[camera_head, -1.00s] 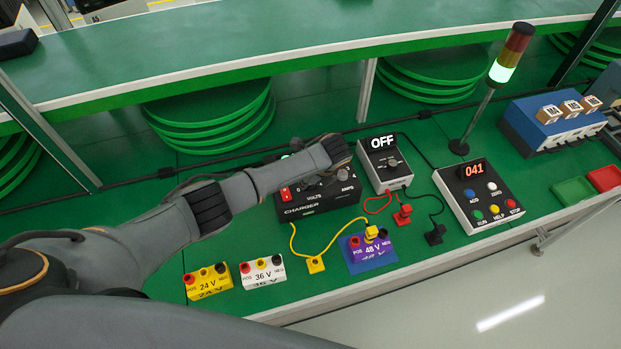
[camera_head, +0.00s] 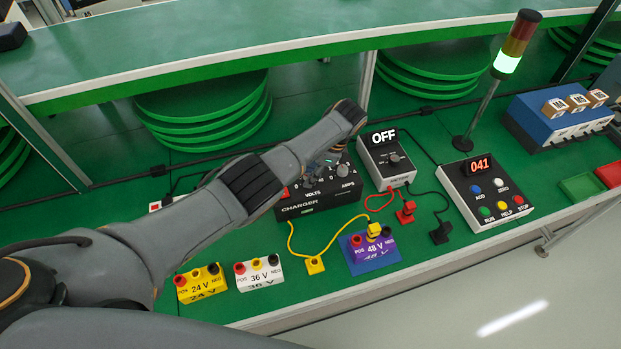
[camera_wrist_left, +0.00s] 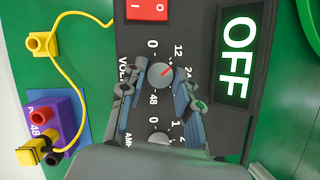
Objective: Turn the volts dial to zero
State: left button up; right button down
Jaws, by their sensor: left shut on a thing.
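The black charger (camera_head: 318,207) stands on the green table, its volts and amps dials on its sloping face. In the left wrist view the volts dial (camera_wrist_left: 160,75) is a round grey knob. Its red pointer points between 12 and 24, away from the 0 mark. My left gripper (camera_wrist_left: 157,94) has its fingers on both sides of this knob and is shut on it. The amps dial (camera_wrist_left: 158,138) lies below it, partly hidden by my gripper. In the head view my arm hides most of the left gripper. My right gripper is not in view.
A screen reading OFF (camera_wrist_left: 237,58) and a red switch (camera_wrist_left: 147,9) are beside the dials. A meter box (camera_head: 386,158) stands right of the charger. Yellow 24 V (camera_head: 199,284), white 36 V (camera_head: 259,272) and purple 48 V (camera_head: 373,250) blocks stand in front, with cables nearby.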

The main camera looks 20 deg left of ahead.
pick_arm(q)
jog(key=n+b, duration=0.2)
jog(key=n+g+h+b, duration=0.1)
jog(key=n+b, duration=0.1)
jog(key=n, duration=0.1)
jog(key=n+g+b, duration=0.1)
jog(key=n+b, duration=0.1)
jog(key=shift+w+a+f+h+b, duration=0.15)
jog(key=shift+f+h+b, duration=0.1)
jog(key=shift+h+b, duration=0.15)
jog(key=n+b, duration=0.1)
jog(key=n, duration=0.1)
jog(key=shift+r+n+g+h, duration=0.1)
jog(key=shift+n+g+h, duration=0.3)
jog(key=shift+a+n+h+b, duration=0.1)
jog(key=shift+n+h+b, duration=0.5)
jog(key=shift+n, duration=0.5)
jog(key=o, duration=1.1)
jog(key=shift+r, duration=0.1)
jog(key=shift+o, duration=0.2)
